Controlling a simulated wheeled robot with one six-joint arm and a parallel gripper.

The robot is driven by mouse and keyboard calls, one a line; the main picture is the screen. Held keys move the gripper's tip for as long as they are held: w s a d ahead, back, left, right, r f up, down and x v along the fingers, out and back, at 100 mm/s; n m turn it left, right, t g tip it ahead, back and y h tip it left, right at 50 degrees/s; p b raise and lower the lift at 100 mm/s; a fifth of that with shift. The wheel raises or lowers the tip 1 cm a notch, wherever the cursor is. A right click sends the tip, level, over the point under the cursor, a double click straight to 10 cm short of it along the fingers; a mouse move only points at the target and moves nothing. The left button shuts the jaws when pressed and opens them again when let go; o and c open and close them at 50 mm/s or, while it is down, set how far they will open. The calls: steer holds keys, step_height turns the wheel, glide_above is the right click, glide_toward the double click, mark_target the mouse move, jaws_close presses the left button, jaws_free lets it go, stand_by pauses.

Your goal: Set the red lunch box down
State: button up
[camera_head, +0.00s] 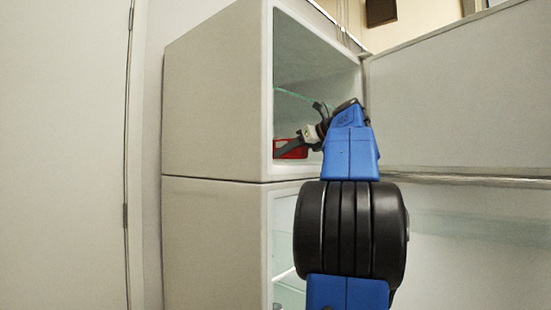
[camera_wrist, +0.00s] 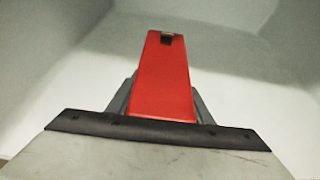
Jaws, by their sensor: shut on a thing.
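The red lunch box (camera_head: 291,148) is inside the upper compartment of a fridge, low and near its front left edge, partly hidden by my gripper. In the wrist view the red lunch box (camera_wrist: 163,80) is a long red block, pointing away from the camera, with a small dark-and-light piece at its far end. My gripper (camera_head: 298,146) is shut on it; its dark fingers (camera_wrist: 162,100) show at both sides of the box. I cannot tell whether the box touches the compartment floor.
The fridge (camera_head: 215,95) has its upper door (camera_head: 460,110) swung open to the right. A glass shelf (camera_head: 292,96) shows above the box. The lower compartment (camera_head: 283,235) is also open, with glass shelves. A pale wall panel (camera_head: 60,150) stands left.

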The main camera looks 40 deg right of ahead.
steer(key=shift+w+a+r, duration=0.1)
steer(key=shift+w+a, duration=0.05)
steer(key=shift+w, duration=1.25)
steer(key=shift+w+a, duration=0.15)
steer(key=shift+w, duration=1.25)
steer(key=shift+f, duration=0.8)
steer(key=shift+f, duration=0.2)
steer(key=o, duration=1.4)
steer(key=shift+r, duration=0.1)
steer(key=shift+s+d+r, duration=0.1)
steer(key=shift+r, duration=0.05)
steer(key=v, duration=1.1)
steer(key=shift+s+r, duration=0.1)
steer(key=shift+s, duration=0.25)
